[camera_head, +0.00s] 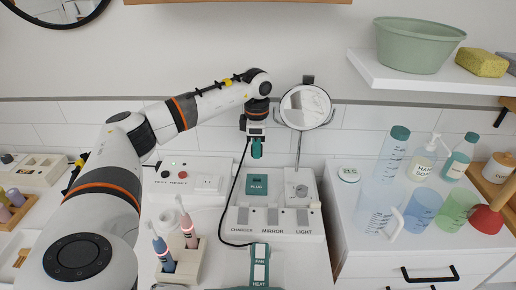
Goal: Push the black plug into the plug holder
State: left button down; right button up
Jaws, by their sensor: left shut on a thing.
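My left gripper (257,150) points down, shut on the black plug, above the back of the white charger unit (243,215). The plug is small here and mostly hidden by the teal-tipped fingers. A black cable (233,185) runs from beside the gripper down to the counter. The plug holder (257,187) is a teal block labelled PLUG on the unit. The gripper is above and behind it in the picture, with a visible gap. My right gripper is not in view.
A round mirror (306,107) stands right of the gripper. A white socket box (195,181) is to the left. A toothbrush stand (181,262) and a teal FAN/HEAT device (260,268) are in front. Bottles and cups crowd the right cabinet.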

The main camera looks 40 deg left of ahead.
aim_at(257, 182)
pick_arm(q)
jog(key=shift+r, duration=0.1)
notch_tip(257, 182, down, 2)
jog(key=shift+f+b, duration=0.1)
jog(key=shift+b, duration=0.35)
jog(key=shift+f+b, duration=1.05)
jog(key=shift+f, duration=0.85)
jog(key=shift+p, duration=0.45)
jog(key=shift+f+b, duration=1.2)
jog(key=shift+f, duration=0.9)
jog(key=c, duration=1.1)
grip_release()
jog(key=shift+o, duration=0.2)
